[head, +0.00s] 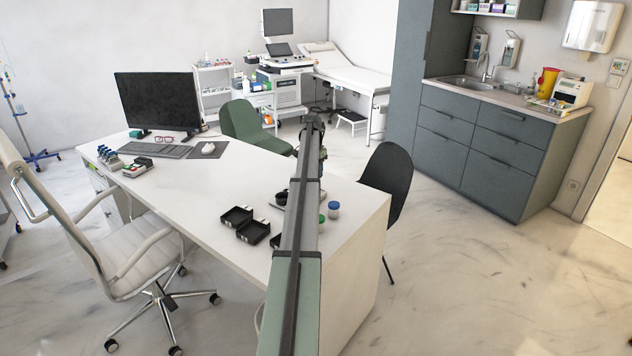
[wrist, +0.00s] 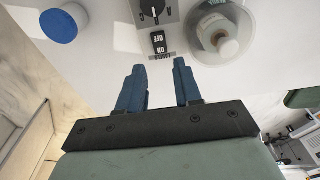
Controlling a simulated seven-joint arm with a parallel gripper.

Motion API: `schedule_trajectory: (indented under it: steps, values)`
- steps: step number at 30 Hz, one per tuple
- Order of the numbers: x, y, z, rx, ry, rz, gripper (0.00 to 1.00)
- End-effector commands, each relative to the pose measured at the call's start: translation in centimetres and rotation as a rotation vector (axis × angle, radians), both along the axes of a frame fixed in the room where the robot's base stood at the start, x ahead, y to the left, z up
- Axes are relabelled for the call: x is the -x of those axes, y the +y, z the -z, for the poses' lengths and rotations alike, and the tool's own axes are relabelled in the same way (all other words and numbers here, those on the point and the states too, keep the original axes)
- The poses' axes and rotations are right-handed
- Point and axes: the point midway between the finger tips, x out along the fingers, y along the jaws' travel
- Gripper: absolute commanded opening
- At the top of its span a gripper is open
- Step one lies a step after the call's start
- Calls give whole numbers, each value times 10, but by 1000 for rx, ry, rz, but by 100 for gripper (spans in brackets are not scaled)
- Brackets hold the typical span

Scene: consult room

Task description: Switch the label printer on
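In the wrist view a small black rocker switch (wrist: 158,42) is marked ON and OFF, with a strip reading LABELS (wrist: 162,57) beside it. I cannot tell which side is pressed. My gripper (wrist: 159,65) is open and empty, its two blue fingers apart and pointing toward the switch. The switch shows just beyond the gap between the fingertips; I see no contact. A label printer body is not clearly identifiable in either view. In the head view my arm hides the switch and the gripper.
Beside the switch are a grey dial plate (wrist: 152,12), a clear round vessel (wrist: 222,35) and a blue cap (wrist: 59,26). On the white desk (head: 225,180) stand black trays (head: 236,217), a blue-capped jar (head: 334,210) and a monitor (head: 158,101). A black chair (head: 387,180) is close by.

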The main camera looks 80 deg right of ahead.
Motion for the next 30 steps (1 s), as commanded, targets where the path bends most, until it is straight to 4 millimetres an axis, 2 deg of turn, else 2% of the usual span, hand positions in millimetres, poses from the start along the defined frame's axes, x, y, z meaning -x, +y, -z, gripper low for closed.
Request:
schedule_trajectory:
  steps: [3,6,12,30]
  values:
    - [-1,2,-24,1,-1,0,34]
    - [-2,3,-38,0,0,0,34]
    - [-2,5,-58,0,0,0,34]
    - [-2,6,-64,-1,1,0,34]
